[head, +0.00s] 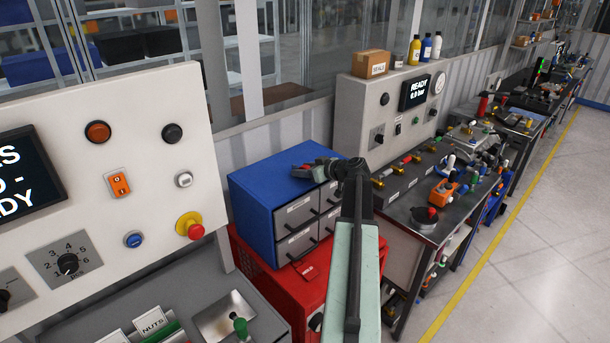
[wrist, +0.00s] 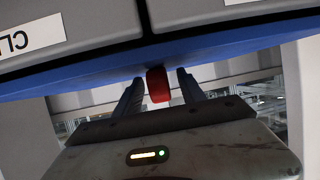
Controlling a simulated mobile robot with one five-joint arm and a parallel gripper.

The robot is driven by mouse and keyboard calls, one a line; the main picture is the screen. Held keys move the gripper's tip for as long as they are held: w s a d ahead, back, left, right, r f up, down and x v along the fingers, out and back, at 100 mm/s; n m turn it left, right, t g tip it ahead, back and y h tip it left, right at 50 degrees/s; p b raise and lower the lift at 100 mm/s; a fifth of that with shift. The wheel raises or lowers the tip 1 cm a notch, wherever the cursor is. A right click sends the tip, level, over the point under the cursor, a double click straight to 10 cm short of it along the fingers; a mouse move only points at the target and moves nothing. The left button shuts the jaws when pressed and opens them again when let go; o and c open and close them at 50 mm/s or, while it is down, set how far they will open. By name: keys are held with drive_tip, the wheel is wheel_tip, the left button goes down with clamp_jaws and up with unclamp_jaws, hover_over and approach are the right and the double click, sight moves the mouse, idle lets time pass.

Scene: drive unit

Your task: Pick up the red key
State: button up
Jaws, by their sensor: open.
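The red key shows in the wrist view as a small red block (wrist: 158,84) at the edge of the blue cabinet's top. My gripper (wrist: 159,78) is open, with one dark finger on each side of the red piece. A gap shows on both sides, so the fingers look apart from it. Only part of the key shows, and its full shape cannot be told. In the head view my gripper (head: 308,167) reaches left over the blue cabinet's top right edge, and a bit of red shows there among its dark parts.
The blue drawer cabinet (head: 268,180) stands on a red cabinet (head: 258,277) bearing a red HOLD tag. A panel with knobs and a red stop button (head: 190,226) is at left. A workbench with tools (head: 415,200) is at right. The floor at far right is clear.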

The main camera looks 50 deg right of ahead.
drive_tip(key=shift+s, duration=0.1)
drive_tip(key=shift+c, duration=0.4)
clamp_jaws()
drive_tip(key=shift+r, duration=0.15)
